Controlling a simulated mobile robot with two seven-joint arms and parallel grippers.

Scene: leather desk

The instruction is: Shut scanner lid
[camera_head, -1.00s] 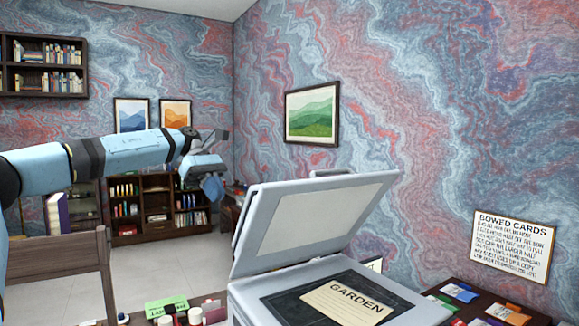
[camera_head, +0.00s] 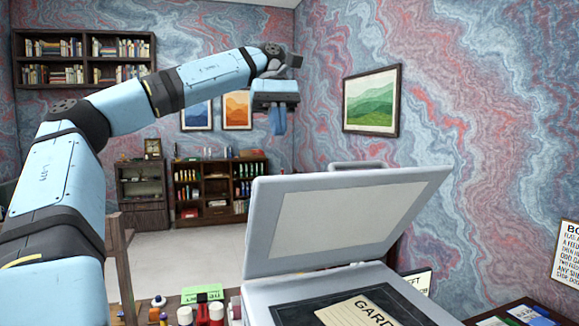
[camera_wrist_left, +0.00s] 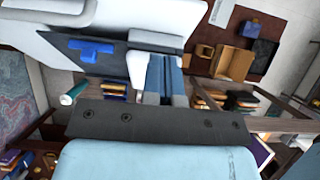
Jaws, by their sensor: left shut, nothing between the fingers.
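The scanner lid (camera_head: 345,225) is a pale grey panel with a cream inner face. It stands raised and tilted back over the scanner base (camera_head: 262,299) in the head view, with a handle (camera_head: 358,165) at its top edge. A cream card reading "GARDEN" (camera_head: 345,314) lies on the dark glass, cut off by the frame. My left gripper (camera_head: 278,130) points downward, shut and empty, above and left of the lid, with no contact visible. Its shut fingers also show in the left wrist view (camera_wrist_left: 166,80). My right gripper is out of view.
A green label (camera_head: 203,293) and several small bottles (camera_head: 201,314) stand left of the scanner. A wooden chair (camera_head: 120,260) is at the left, and bookshelves (camera_head: 220,188) are far behind. A blue card (camera_head: 530,315) lies at the lower right.

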